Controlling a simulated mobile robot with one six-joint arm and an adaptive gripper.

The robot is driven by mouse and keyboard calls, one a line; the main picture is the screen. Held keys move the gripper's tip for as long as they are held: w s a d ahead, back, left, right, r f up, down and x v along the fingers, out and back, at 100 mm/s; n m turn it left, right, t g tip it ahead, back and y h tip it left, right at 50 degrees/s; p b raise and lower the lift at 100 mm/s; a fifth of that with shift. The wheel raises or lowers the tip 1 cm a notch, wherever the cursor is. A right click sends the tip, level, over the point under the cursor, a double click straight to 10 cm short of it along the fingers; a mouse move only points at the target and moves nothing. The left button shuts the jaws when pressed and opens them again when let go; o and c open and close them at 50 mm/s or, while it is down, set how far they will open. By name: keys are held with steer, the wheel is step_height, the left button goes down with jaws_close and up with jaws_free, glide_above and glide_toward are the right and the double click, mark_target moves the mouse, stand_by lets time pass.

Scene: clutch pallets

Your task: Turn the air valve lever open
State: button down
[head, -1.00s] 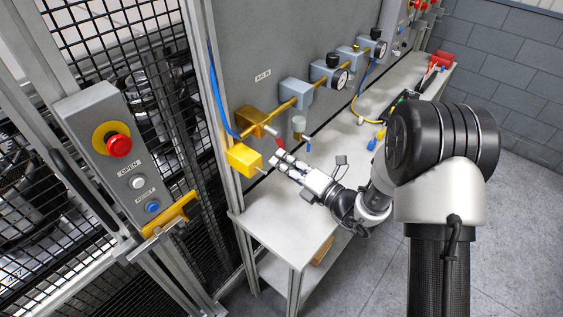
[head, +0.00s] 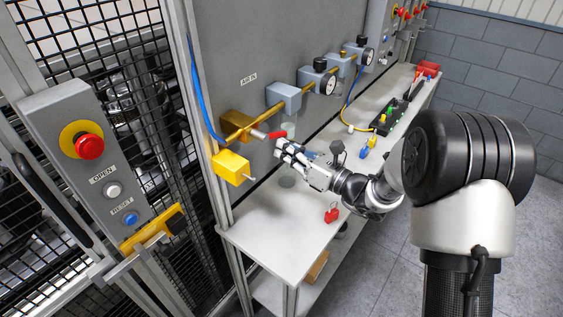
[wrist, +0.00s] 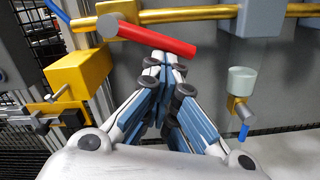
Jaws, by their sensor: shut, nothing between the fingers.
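The red air valve lever (head: 277,134) sticks out from the brass valve body (head: 236,123) beside the AIR IN label. In the wrist view the lever (wrist: 155,38) runs from a grey round hub at upper left to the right, sloping slightly down, nearly along the yellow pipe. My gripper (head: 280,148) is shut and empty, just below the lever. In the wrist view its closed fingertips (wrist: 165,60) sit right under the lever's lower edge; I cannot tell whether they touch it.
A yellow box (head: 231,166) is mounted left of my gripper, below the valve. A clear bowl with a blue tap (wrist: 242,95) hangs to the right. Gauges and grey units line the pipe. A red padlock-like item (head: 332,213) lies on the grey bench (head: 270,240).

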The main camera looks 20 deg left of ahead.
steer(key=shift+w+d+r+n+b, duration=0.1)
steer(key=shift+w+r+n+b, duration=0.2)
steer(key=shift+n, duration=0.35)
steer(key=shift+w+d+r+n+b, duration=0.15)
steer(key=shift+r+n+b, duration=0.25)
steer(key=shift+n, duration=0.3)
steer(key=shift+w+d+r+n+b, duration=0.1)
steer(key=shift+w+r+n+b, duration=0.25)
steer(key=shift+n, duration=0.3)
steer(key=shift+s, duration=0.1)
steer(key=shift+f, duration=0.1)
